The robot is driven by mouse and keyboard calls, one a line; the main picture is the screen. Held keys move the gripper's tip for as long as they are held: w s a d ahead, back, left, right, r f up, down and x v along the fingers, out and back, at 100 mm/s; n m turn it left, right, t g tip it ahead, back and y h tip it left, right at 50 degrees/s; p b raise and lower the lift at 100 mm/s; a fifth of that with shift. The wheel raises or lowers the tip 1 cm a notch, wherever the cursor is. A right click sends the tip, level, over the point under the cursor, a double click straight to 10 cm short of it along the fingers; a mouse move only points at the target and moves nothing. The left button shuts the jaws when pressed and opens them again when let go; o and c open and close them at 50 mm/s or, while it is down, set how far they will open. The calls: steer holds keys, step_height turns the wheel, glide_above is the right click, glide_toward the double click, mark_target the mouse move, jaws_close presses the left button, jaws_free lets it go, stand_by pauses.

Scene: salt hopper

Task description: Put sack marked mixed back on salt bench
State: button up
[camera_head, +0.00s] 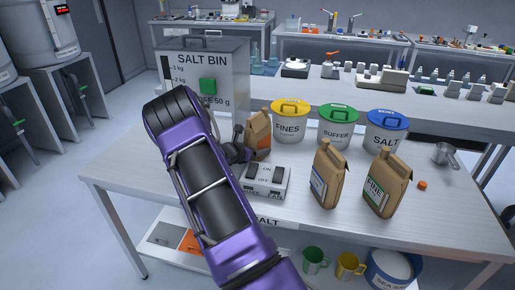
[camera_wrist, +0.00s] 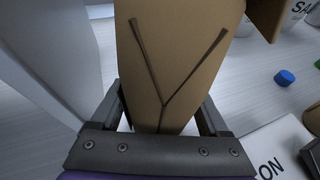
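A brown paper sack (camera_head: 259,135) is at my gripper (camera_head: 238,150), beside the salt bin on the salt bench (camera_head: 130,178). Its marking cannot be read. In the wrist view the sack (camera_wrist: 172,50) shows a Y-shaped crease and fills the space between the fingers of my gripper (camera_wrist: 162,108), which appear to touch both its sides. Whether its base rests on the bench is hidden. Two more brown sacks stand upright to the right: one with a blue-edged label (camera_head: 328,175), one with a green label reading FINE (camera_head: 385,184).
The grey salt bin (camera_head: 215,75) stands left of the sack. A small pale box (camera_head: 265,181) lies in front of it. Lidded tubs FINES (camera_head: 289,124), BUFFER (camera_head: 337,130) and SALT (camera_head: 384,135) line the back. A metal scoop (camera_head: 445,154) and orange block (camera_head: 422,185) lie right.

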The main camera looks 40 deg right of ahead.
steer(key=shift+r, duration=0.2)
steer(key=shift+a+r, duration=0.15)
steer(key=shift+a, duration=0.2)
steer(key=p+v, duration=0.1)
steer(key=v, duration=1)
steer(key=shift+s+a, duration=0.1)
steer(key=shift+a, duration=0.05)
steer(key=shift+r, duration=0.1)
